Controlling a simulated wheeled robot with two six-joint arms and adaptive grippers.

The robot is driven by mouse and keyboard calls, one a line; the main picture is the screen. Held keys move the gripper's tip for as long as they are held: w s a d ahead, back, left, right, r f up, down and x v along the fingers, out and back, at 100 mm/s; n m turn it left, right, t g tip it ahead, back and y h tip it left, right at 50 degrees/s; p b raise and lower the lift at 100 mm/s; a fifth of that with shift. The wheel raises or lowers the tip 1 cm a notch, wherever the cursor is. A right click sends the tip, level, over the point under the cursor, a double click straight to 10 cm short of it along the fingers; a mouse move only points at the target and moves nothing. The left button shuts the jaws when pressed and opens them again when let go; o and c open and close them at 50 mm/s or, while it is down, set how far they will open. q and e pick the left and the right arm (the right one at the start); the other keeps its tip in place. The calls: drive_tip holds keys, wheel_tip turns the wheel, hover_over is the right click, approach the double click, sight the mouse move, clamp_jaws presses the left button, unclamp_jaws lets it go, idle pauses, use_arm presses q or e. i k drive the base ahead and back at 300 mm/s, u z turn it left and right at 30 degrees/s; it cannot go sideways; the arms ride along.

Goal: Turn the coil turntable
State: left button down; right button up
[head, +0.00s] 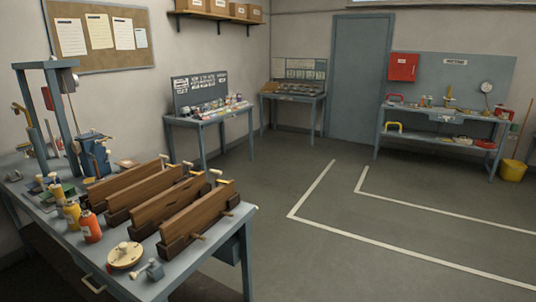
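A round pale wooden disc (125,255) with a small light knob on top lies at the front edge of the near workbench (225,229). It may be the coil turntable, but I cannot tell for certain. No coil can be made out on it. Neither of my grippers shows in the head view.
Long wooden clamp-like blocks (200,222) fill the bench's middle. Orange (90,226) and yellow (73,215) bottles stand left of them. A small grey block (154,270) sits beside the disc. Other benches line the back wall. The floor (330,235) at right is clear.

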sight(126, 253)
drive_tip(key=u, duration=0.75)
drive_tip(key=i, duration=1.25)
drive_tip(key=z, duration=0.5)
